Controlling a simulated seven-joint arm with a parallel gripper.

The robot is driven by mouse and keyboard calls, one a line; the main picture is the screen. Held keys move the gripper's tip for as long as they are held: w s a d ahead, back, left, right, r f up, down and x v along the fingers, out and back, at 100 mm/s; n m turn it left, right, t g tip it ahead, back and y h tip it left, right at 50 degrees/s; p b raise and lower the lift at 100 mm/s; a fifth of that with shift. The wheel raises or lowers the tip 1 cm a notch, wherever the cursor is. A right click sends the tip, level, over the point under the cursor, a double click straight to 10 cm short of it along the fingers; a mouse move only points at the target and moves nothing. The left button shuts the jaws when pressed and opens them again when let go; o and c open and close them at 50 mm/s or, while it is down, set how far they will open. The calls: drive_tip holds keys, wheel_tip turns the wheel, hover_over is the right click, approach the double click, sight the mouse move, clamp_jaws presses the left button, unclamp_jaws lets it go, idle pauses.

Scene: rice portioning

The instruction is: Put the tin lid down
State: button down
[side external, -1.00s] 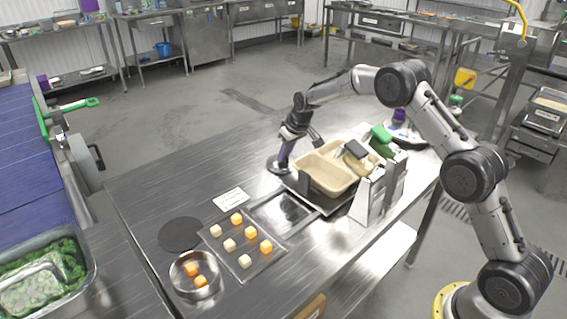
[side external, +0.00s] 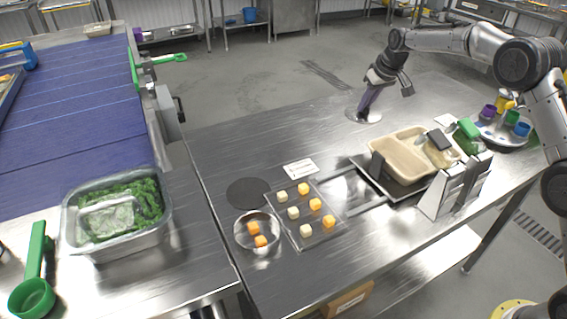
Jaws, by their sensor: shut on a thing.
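My gripper (side external: 368,103) is behind the beige tray, pointing down, shut on the tin lid (side external: 374,117). The lid is a thin, round, silvery disc. It lies flat and level at or just above the steel table (side external: 310,130); I cannot tell whether it touches. The fingers and wrist hide the middle of the lid. A round steel tin (side external: 240,236) stands open at the front with orange cubes in it. A dark round mat (side external: 248,194) lies bare behind the tin.
A flat tray (side external: 288,228) holds several pale and orange cubes. A beige two-part tray (side external: 384,164) and a metal rack (side external: 440,193) stand at the right. A white card (side external: 301,168) lies near the middle. The table left of the lid is clear.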

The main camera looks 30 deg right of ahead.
drive_tip(key=shift+s+f, duration=0.3)
drive_tip(key=shift+f, duration=0.15)
drive_tip(key=s+a+r+n+y, duration=0.15)
drive_tip(key=s+a, duration=0.35)
drive_tip(key=a, duration=0.5)
drive_tip(key=s+a+r+n, duration=0.2)
drive_tip(key=s+a, duration=0.4)
drive_tip(key=a, duration=0.5)
drive_tip(key=s+a+r+n, duration=0.15)
drive_tip(key=s+a, duration=0.35)
drive_tip(key=a, duration=0.5)
drive_tip(key=w+a+f, duration=0.2)
drive_tip(key=w+f, duration=0.1)
drive_tip(key=w, duration=0.1)
drive_tip(key=w+a+f, duration=0.2)
drive_tip(key=w+f, duration=0.1)
drive_tip(key=w, duration=0.1)
drive_tip(key=w+a+f, duration=0.2)
drive_tip(key=w+f, duration=0.1)
drive_tip(key=w, duration=0.1)
drive_tip(key=shift+a+f, duration=0.2)
drive_tip(key=shift+a, duration=0.15)
drive_tip(key=shift+w+f, duration=0.1)
drive_tip(key=shift+f, duration=1.5)
drive_tip(key=shift+f, duration=0.45)
drive_tip(key=c, duration=0.9)
unclamp_jaws()
